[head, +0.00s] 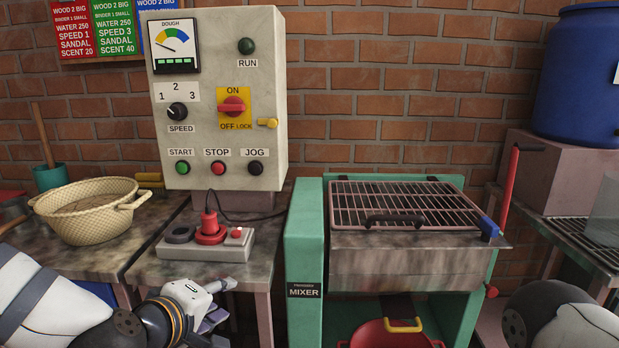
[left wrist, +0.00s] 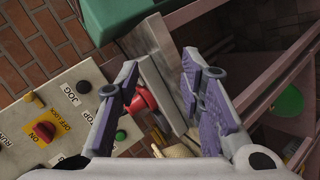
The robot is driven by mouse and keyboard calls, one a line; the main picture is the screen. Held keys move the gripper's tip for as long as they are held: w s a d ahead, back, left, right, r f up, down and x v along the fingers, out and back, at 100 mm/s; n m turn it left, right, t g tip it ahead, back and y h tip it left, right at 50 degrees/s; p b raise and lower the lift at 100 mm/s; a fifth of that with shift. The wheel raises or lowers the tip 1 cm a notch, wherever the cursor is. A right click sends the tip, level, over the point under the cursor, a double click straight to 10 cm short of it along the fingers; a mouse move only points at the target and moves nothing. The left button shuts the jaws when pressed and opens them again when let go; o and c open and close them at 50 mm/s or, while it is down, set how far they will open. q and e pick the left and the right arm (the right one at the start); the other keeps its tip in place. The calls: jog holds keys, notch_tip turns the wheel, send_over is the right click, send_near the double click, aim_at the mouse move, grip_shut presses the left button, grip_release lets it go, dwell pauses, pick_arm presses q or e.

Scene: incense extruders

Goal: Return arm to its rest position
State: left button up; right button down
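My left gripper (head: 222,300) is low in the head view, in front of the small table with the grey switch box (head: 206,247). In the left wrist view the two purple-padded fingers of the left gripper (left wrist: 158,65) stand apart with nothing held between them. The red plug (left wrist: 142,103) shows beyond them, and it also stands on the switch box in the head view (head: 211,229). My right arm shows at the lower right of the head view, but its gripper is out of frame.
The control panel (head: 218,100) stands behind the switch box. The green mixer (head: 306,240) with its grille (head: 403,204) is to the right, with a red pot (head: 390,335) below. A woven basket (head: 88,208) is at left. A blue barrel (head: 580,80) stands back right.

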pick_arm(q)
jog(key=s+f+m+g, duration=0.5)
jog(key=s+f+g, duration=0.2)
jog(key=s+f, duration=1.2)
jog(key=s+a+f+m+g+y, duration=0.1)
jog(key=s+a+f+m+g, duration=0.1)
jog(key=s, duration=0.6)
jog(key=s+a+f+m+g, duration=0.2)
jog(key=s, duration=0.6)
jog(key=s+a+f+m+g+y, duration=0.1)
jog(key=s+a+g, duration=0.1)
jog(key=s, duration=0.7)
jog(key=shift+a+f+m+g+y+p, duration=0.3)
jog(key=shift+a+f+m+g+p, duration=0.1)
jog(key=shift+a, duration=0.15)
